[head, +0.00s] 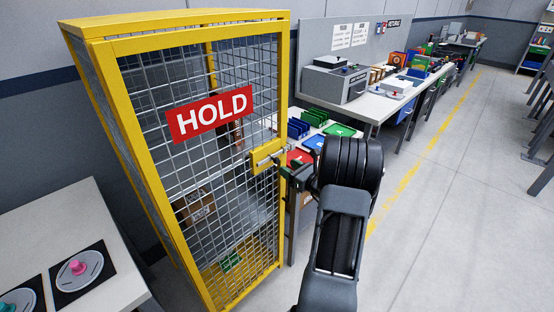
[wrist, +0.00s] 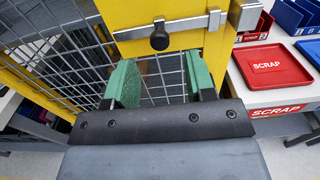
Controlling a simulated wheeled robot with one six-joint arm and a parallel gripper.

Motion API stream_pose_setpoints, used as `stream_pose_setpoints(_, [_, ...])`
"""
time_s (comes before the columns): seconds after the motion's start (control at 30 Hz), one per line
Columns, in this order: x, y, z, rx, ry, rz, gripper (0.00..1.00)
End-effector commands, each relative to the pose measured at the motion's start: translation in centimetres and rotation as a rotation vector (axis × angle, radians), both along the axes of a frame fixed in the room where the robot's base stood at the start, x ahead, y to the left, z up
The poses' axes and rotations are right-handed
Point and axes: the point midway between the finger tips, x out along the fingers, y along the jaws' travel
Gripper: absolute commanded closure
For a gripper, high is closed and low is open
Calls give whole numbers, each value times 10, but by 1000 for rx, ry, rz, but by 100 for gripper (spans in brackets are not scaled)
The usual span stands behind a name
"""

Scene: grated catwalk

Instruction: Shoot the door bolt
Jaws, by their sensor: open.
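The yellow-framed mesh door (head: 190,205) of the cage carries a red HOLD sign and looks closed. The door bolt (head: 265,155) sits on a yellow plate at the door's right edge. In the wrist view the bolt (wrist: 185,26) is a silver bar with a round black knob (wrist: 159,40) hanging below it. The bar's right end is close to the silver keeper (wrist: 246,14) on the frame; I cannot tell whether it enters it. My gripper (wrist: 160,82) is open and empty, its green fingertips below the knob on either side. In the head view my arm partly hides it.
A bench right of the cage holds a red SCRAP tray (wrist: 268,65), coloured bins (head: 318,116) and a grey machine (head: 334,80). A white table (head: 85,235) stands at the left front. The floor (head: 440,190) to the right is clear.

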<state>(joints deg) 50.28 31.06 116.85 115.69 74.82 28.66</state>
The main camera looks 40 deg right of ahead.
Motion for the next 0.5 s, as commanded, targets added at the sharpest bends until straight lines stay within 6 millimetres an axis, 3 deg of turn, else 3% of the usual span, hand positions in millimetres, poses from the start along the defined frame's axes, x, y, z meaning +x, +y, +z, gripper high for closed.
stream_pose_setpoints(0.2, [37, 8, 1, 0, 0, 4, 50])
stream_pose_setpoints(0.5, [62, 12, 1, 0, 0, 1, 50])
